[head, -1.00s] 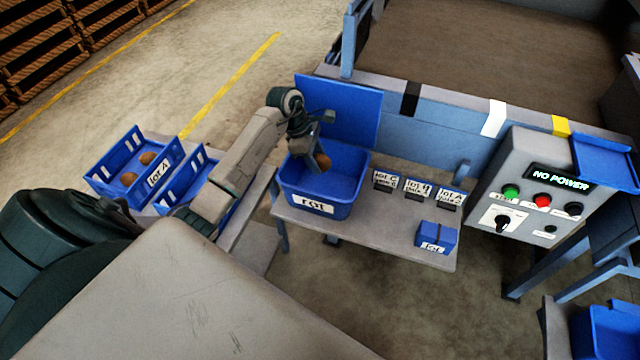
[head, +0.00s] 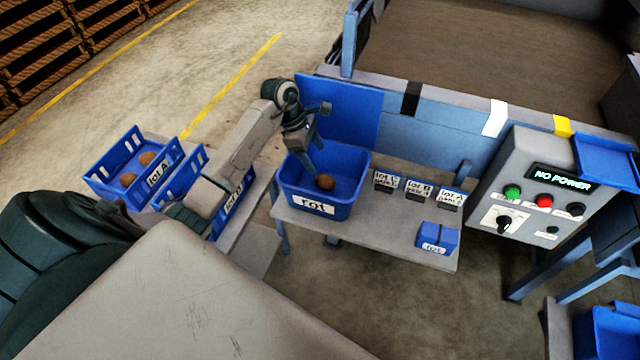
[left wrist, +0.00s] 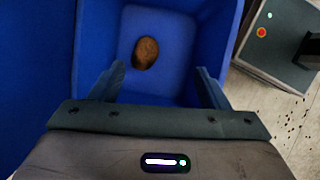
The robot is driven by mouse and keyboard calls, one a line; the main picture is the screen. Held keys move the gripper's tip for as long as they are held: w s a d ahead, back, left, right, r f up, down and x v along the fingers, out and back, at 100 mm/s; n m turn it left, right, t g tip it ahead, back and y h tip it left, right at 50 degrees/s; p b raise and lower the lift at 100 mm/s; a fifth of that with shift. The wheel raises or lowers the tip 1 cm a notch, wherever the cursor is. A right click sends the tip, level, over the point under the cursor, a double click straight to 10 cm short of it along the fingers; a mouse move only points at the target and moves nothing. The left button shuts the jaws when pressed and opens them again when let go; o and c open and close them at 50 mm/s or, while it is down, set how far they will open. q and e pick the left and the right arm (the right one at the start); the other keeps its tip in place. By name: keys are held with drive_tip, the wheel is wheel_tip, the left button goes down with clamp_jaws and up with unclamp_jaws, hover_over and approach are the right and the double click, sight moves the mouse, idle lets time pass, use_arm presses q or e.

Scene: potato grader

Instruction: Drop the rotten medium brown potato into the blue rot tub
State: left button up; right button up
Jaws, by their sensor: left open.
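The brown potato (head: 325,182) lies on the floor of the blue rot tub (head: 318,209), whose front label reads "rot". The left wrist view shows the potato (left wrist: 145,53) inside the tub, beyond my fingertips and apart from them. My left gripper (head: 312,160) is open and empty above the tub, at its back left part. In the left wrist view its two fingers (left wrist: 160,82) are spread wide with nothing between them. My right gripper is not in either view.
A raised blue panel (head: 345,112) stands behind the tub. Lot cards (head: 418,190) and a small blue box (head: 437,238) share the grey table (head: 375,237). A control box (head: 545,185) reading "NO POWER" stands at right. A lot A crate (head: 125,187) with potatoes is at left.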

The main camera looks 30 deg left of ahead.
use_arm(q)
drive_tip(key=b+v, duration=0.1)
drive_tip(key=v, duration=0.7)
drive_tip(key=shift+b, duration=0.3)
drive_tip(key=shift+a, duration=0.1)
